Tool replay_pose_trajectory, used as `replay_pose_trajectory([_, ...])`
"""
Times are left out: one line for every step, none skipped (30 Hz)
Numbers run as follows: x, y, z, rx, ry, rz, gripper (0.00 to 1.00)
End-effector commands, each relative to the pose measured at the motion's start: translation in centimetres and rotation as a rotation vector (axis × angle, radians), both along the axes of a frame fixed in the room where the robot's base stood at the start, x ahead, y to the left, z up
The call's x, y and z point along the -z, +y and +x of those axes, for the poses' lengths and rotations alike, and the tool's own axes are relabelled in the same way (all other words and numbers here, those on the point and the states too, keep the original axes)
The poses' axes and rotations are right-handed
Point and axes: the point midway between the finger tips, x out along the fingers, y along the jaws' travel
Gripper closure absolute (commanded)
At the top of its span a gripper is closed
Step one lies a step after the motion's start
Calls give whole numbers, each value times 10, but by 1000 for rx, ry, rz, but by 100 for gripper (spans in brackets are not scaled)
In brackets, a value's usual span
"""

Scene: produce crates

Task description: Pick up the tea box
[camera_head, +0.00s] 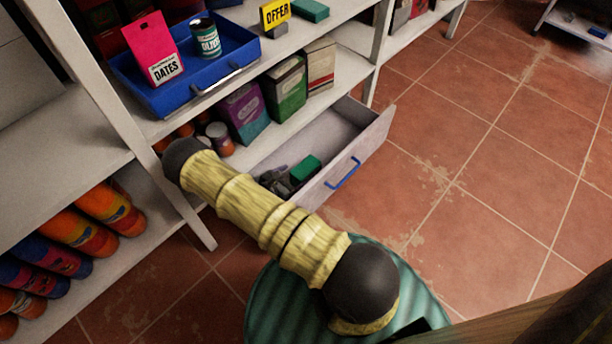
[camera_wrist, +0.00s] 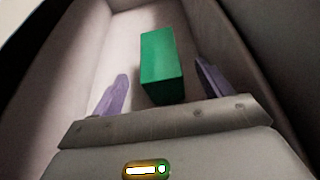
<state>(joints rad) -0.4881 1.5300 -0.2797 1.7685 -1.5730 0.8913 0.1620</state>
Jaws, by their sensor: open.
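A plain green box (camera_head: 305,169), which I take as the tea box, lies in the open pale drawer (camera_head: 375,140) under the shelf. In the wrist view the green box (camera_wrist: 161,65) rests on the drawer floor, its long side pointing away from me. My gripper (camera_head: 280,181) is inside the drawer, left of the box in the head view. In the wrist view its purple fingers (camera_wrist: 161,70) are open, one on each side of the box, with gaps. I cannot tell whether the fingertips reach down to the box's height. My arm hides part of the drawer.
The drawer walls (camera_wrist: 235,50) stand close on both sides. Above are purple (camera_head: 243,112) and green cartons (camera_head: 286,88) on a shelf. A blue tray (camera_head: 190,92) holds a pink dates box (camera_head: 152,48) and a can (camera_head: 205,38). The tiled floor at right is clear.

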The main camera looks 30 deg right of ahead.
Motion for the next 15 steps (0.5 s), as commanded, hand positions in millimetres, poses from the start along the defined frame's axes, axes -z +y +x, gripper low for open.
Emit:
replay_pose_trajectory([-1,0,0,-1,0,0,22])
replay_pose_trajectory([-1,0,0,-1,0,0,22])
replay_pose_trajectory([-1,0,0,-1,0,0,22])
replay_pose_trajectory([-1,0,0,-1,0,0,22])
replay_pose_trajectory([-1,0,0,0,0,0,22])
replay_pose_trajectory([-1,0,0,0,0,0,22])
replay_pose_trajectory([0,-1,0,0,-1,0,22])
replay_pose_trajectory([0,-2,1,0,-1,0,22])
replay_pose_trajectory([2,-4,2,1,-1,0,22])
replay_pose_trajectory([4,-7,2,3,-1,0,22])
replay_pose_trajectory([6,-10,3,4,-1,0,22])
replay_pose_trajectory([9,-15,5,4,-1,0,22])
replay_pose_trajectory([11,-19,7,4,-1,0,22])
replay_pose_trajectory([14,-23,9,4,-2,1,22])
replay_pose_trajectory([17,-30,11,4,-2,1,22])
